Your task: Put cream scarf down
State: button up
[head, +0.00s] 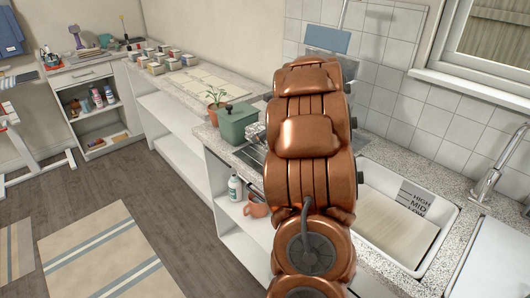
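My copper-coloured arm fills the middle of the head view, reaching away over the counter. My gripper is not visible; the arm hides whatever lies straight behind it. I cannot make out a cream scarf.
The speckled counter (440,150) runs along the wall. A green box (238,126) and a potted plant (216,97) stand left of my arm. A bottle (235,187) and terracotta pot (257,205) sit below. A faucet (490,183) rises at right. The left floor has rugs.

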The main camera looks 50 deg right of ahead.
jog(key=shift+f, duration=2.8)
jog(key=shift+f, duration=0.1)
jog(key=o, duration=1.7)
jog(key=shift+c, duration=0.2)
